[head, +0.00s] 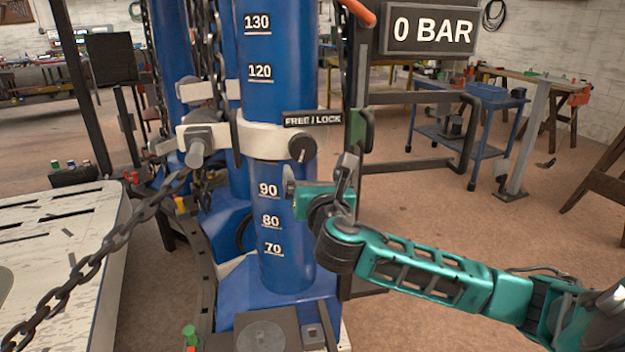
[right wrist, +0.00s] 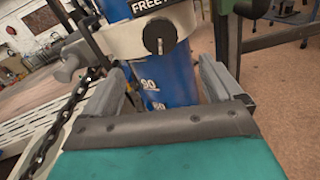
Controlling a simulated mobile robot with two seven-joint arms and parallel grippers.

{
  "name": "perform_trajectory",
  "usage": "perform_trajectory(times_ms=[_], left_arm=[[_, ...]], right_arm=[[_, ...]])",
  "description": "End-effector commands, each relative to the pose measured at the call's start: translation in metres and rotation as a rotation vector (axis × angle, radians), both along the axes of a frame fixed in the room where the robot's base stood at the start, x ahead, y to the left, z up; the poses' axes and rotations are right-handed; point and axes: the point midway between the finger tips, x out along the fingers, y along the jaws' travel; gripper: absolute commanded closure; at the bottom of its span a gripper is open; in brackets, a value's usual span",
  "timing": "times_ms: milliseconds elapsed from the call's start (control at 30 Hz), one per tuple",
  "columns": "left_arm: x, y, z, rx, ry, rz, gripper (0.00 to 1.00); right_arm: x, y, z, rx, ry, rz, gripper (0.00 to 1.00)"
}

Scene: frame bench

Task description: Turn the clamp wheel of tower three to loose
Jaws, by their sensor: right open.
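The clamp wheel (head: 302,149) is a small dark round knob on the white collar (head: 262,141) around the blue tower (head: 272,70), under a FREE / LOCK label (head: 313,120). I cannot read which way it is set, nor the tower's number. The wheel also shows in the right wrist view (right wrist: 160,32), ahead of the fingers. My right gripper (head: 318,180) is open and empty, just below the wheel and apart from it; its two fingers also show in the right wrist view (right wrist: 163,68). My left gripper is not in view.
A heavy chain (head: 100,255) hangs across the left, by a white slotted bench (head: 55,225). A grey lever part (head: 197,150) sticks out of the collar's left side. A 0 BAR display (head: 432,29) is at upper right. A blue cart (head: 465,125) stands on open floor behind.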

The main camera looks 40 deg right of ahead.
Motion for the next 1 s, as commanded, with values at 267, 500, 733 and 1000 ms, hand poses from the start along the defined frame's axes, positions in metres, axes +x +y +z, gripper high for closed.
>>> perform_trajectory(times_ms=[267, 500, 733, 1000], left_arm=[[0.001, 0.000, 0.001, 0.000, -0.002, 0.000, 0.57], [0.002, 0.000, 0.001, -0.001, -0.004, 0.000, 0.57], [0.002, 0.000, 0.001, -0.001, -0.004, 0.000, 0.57], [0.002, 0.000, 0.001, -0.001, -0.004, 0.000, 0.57]], right_arm=[[0.002, -0.003, 0.000, 0.001, -0.001, 0.001, 0.07], [0.002, -0.003, 0.000, 0.001, -0.001, 0.001, 0.07], [0.002, -0.003, 0.000, 0.001, -0.001, 0.001, 0.07], [-0.004, 0.021, -0.055, 0.269, 0.037, 0.065, 0.07]])
